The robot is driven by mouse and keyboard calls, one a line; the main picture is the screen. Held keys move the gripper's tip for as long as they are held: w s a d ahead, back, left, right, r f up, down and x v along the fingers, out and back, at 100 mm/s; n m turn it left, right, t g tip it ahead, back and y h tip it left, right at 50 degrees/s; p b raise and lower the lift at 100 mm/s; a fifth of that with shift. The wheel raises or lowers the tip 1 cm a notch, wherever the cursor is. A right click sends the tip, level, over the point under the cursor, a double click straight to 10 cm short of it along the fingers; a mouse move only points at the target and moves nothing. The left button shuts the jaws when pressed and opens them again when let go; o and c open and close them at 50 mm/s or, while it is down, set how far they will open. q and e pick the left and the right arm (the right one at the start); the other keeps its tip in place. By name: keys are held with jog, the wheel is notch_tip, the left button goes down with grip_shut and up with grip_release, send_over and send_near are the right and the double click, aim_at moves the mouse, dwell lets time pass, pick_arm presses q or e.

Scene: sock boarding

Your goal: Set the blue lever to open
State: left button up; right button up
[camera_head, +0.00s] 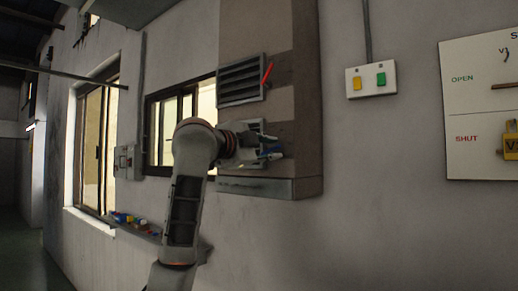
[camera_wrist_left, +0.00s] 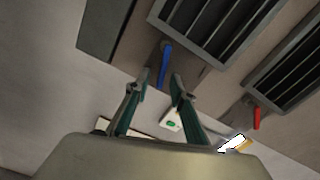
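The blue lever (camera_wrist_left: 166,65) stands beside a slatted vent (camera_wrist_left: 195,33) in the left wrist view, its free end pointing toward my fingers. My left gripper (camera_wrist_left: 159,84) is open, and the lever's end lies in line with the gap between its fingertips. I cannot tell whether they touch. In the head view my left gripper (camera_head: 268,154) is at the lower vent on the wall column and largely hides that vent and the blue lever. A wall board (camera_head: 475,125) at the right reads OPEN above SHUT. My right gripper is not in view.
A red lever (camera_head: 267,74) tilts up beside the upper vent (camera_head: 240,81); it also shows in the left wrist view (camera_wrist_left: 256,118). A ledge (camera_head: 262,187) juts out below the gripper. A switch box (camera_head: 370,68) with yellow and green buttons is on the wall.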

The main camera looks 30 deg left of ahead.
pick_arm(q)
jog(key=s, duration=1.1)
jog(key=shift+a, duration=0.45)
